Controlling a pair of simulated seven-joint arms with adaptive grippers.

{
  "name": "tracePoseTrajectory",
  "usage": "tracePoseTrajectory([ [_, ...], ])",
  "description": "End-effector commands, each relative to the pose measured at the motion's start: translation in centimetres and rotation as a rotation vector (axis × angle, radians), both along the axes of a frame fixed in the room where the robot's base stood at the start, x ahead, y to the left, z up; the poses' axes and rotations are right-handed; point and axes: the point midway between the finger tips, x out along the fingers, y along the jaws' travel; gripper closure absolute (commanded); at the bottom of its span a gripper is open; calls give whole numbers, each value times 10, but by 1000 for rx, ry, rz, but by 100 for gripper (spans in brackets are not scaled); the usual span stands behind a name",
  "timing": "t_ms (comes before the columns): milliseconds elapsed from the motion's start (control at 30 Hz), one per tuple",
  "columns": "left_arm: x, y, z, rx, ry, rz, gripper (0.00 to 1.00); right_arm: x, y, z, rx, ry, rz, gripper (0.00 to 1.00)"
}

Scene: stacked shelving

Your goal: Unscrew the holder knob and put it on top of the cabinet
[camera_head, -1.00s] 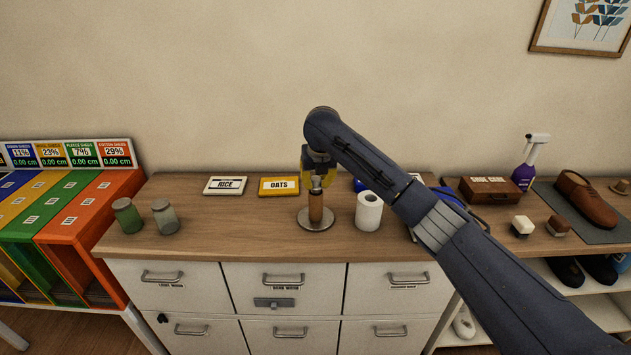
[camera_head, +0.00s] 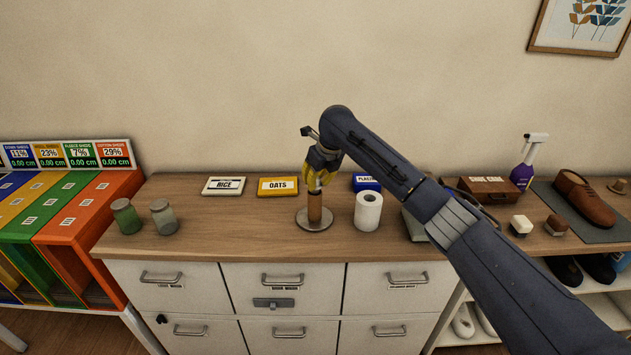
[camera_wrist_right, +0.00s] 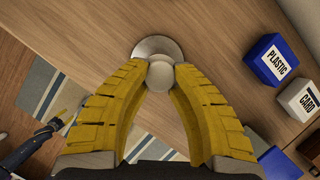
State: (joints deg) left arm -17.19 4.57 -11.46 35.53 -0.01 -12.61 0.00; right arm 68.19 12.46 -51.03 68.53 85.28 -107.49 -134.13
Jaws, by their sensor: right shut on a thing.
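The paper holder stands upright on the cabinet top, with a brown post (camera_head: 314,208) on a round metal base (camera_head: 313,225). My right gripper (camera_head: 317,185) points down at the top of the post. Its yellow fingers are shut on the pale round knob (camera_wrist_right: 160,74), which shows between the fingertips in the wrist view. In that view the metal base (camera_wrist_right: 150,44) shows behind the knob. I cannot tell whether the knob is loose from the post. The wooden cabinet top (camera_head: 250,215) has bare room around the holder.
A white paper roll (camera_head: 368,212) stands close to the right of the holder. Two jars (camera_head: 126,215) (camera_head: 164,216) stand at the left. The cabinet top's left-centre is clear.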

Motion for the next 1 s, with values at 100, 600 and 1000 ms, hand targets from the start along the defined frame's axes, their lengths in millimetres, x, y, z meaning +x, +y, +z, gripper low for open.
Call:
tracePoseTrajectory([
  [100, 0, 0, 0, 0, 0, 0, 56, 1, -9, -5, -13, 6, 72, 100],
  [600, 0, 0, 0, 0, 0, 0, 56, 1, -9, -5, -14, 5, 138, 69],
  [1000, 0, 0, 0, 0, 0, 0, 56, 1, -4, -2, -6, 1, 142, 66],
])
